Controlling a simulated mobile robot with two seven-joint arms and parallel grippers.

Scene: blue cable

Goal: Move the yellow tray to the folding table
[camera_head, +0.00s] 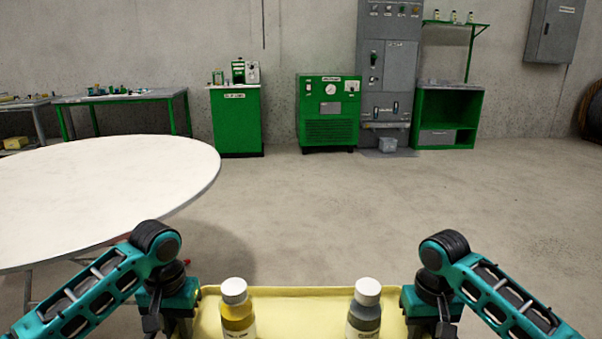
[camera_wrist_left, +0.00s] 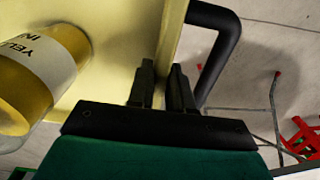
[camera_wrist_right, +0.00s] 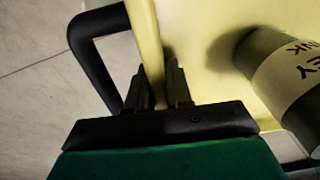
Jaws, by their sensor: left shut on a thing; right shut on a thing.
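The yellow tray (camera_head: 300,305) is in front of me at the bottom of the head view, its near part cut off. A yellow ink bottle (camera_head: 238,318) and a grey ink bottle (camera_head: 364,318), both white-capped, stand upright in it. My left gripper (camera_wrist_left: 162,70) is shut on the tray's left wall, beside a black handle (camera_wrist_left: 228,45). My right gripper (camera_wrist_right: 160,72) is shut on the right wall, beside the other black handle (camera_wrist_right: 75,40). The folding table (camera_head: 110,185), round and white-topped, stands ahead to the left, apart from the tray.
The visible tabletop is bare. Concrete floor (camera_head: 400,210) is open ahead and to the right. Green cabinets (camera_head: 328,115), a grey panel (camera_head: 388,80) and a green workbench (camera_head: 120,97) line the far wall. A red thing (camera_wrist_left: 303,135) shows low beside the tray in the left wrist view.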

